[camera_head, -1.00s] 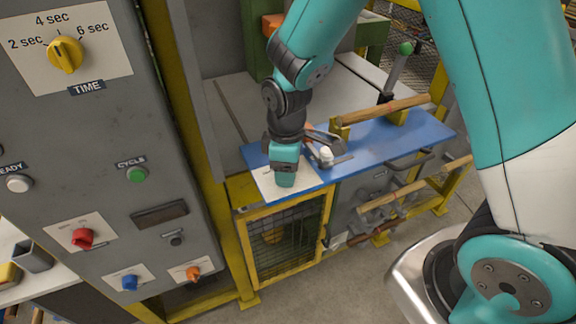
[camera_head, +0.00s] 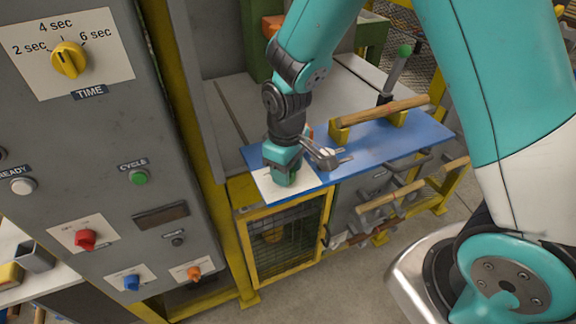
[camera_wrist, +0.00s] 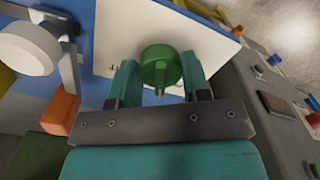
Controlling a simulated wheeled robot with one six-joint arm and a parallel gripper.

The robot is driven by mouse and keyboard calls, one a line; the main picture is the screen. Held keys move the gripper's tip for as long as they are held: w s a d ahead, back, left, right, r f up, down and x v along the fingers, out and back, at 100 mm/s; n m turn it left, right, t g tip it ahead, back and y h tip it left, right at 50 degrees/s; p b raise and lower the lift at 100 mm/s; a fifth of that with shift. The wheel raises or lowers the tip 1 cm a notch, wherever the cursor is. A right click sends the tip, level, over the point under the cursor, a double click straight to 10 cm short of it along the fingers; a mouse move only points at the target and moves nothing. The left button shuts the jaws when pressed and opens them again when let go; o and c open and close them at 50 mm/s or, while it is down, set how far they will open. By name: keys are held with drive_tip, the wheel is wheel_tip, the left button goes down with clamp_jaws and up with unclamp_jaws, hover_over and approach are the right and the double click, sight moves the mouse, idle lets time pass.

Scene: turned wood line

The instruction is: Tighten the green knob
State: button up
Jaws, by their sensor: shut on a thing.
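The green knob (camera_wrist: 160,66) sits on a white plate (camera_wrist: 108,40) in the wrist view, between the two teal fingers of my gripper (camera_wrist: 158,78). The fingers are shut on its sides. In the head view my gripper (camera_head: 284,178) points down at the white plate (camera_head: 303,181) on the near left end of the blue board (camera_head: 405,146). The knob is hidden behind my gripper there. Marks on the plate are mostly covered.
A grey clamp with a white tip (camera_head: 325,155) stands close right of my gripper. A wooden spindle (camera_head: 385,110) rests on yellow blocks behind it. A grey control panel (camera_head: 85,150) with knobs stands at the left.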

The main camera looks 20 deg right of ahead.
drive_tip(key=m+p, duration=0.1)
drive_tip(key=m, duration=0.5)
drive_tip(key=shift+r, duration=0.1)
drive_tip(key=m, duration=0.7)
drive_tip(key=shift+a+p, duration=0.1)
drive_tip(key=shift+p, duration=0.2)
idle(0.3)
drive_tip(key=o, duration=0.9)
wheel_tip(320, 180, up, 17)
drive_tip(key=shift+r+b, duration=0.15)
drive_tip(key=shift+b, duration=0.2)
